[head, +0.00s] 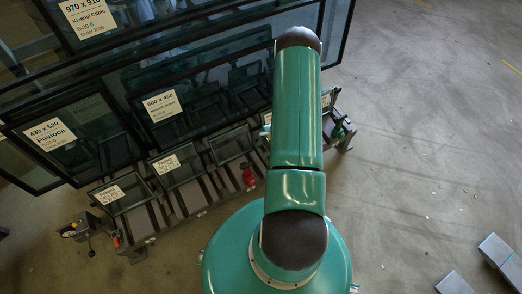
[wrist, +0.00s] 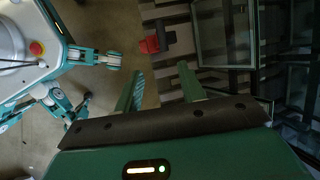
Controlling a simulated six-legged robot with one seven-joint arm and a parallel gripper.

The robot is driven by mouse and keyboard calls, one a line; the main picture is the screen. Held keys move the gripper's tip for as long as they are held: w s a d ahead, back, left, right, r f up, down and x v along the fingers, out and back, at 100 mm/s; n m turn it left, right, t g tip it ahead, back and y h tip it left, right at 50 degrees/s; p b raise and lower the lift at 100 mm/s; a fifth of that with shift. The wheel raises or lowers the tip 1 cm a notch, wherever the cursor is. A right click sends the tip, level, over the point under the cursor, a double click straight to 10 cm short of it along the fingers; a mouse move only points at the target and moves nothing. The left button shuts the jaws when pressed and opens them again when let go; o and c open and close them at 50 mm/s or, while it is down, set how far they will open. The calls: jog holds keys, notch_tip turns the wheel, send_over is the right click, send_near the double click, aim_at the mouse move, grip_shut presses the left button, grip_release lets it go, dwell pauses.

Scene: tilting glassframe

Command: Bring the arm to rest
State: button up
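My arm (head: 297,110) rises in teal from my round base and reaches over the rack in the head view. My gripper (wrist: 160,74) shows in the wrist view with its two green fingers spread apart and nothing between them. Its fingers point toward the rack side, near a small red object (wrist: 155,40) but apart from it. In the head view my arm hides most of the gripper.
A dark rack (head: 195,208) holds several framed glass panes with paper labels. A large labelled pane (head: 165,104) leans behind. The red object (head: 248,176) sits at the rack's front. Grey blocks (head: 497,250) lie at lower right. The concrete floor (head: 430,130) at right is mostly clear.

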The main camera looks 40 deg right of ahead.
dwell(0.4)
jog(key=w+a+r+n, duration=0.3)
jog(key=a+r, duration=0.2)
jog(key=r, duration=0.7)
jog(key=w+a+r+n, duration=0.3)
jog(key=a+r+n, duration=0.1)
jog(key=r, duration=0.8)
jog(key=w+a+r+n, duration=0.3)
jog(key=w+a+r, duration=0.15)
jog(key=r, duration=0.65)
jog(key=s+a+r+n+h, duration=0.1)
jog(key=s+a+r+n, duration=0.2)
jog(key=a+r, duration=0.3)
jog(key=s+a+r+n+h, duration=0.1)
jog(key=s+a+r+n, duration=0.2)
jog(key=r, duration=0.4)
jog(key=s+a+r+n+t+h, duration=0.1)
jog(key=s+a+r+n, duration=0.1)
jog(key=s, duration=0.5)
jog(key=s+a+r+n+t, duration=0.1)
jog(key=s+a+r+n, duration=0.1)
jog(key=s+r, duration=0.4)
jog(key=shift+s+a+r+h, duration=0.4)
jog(key=shift+s+a, duration=0.25)
jog(key=shift+a, duration=0.25)
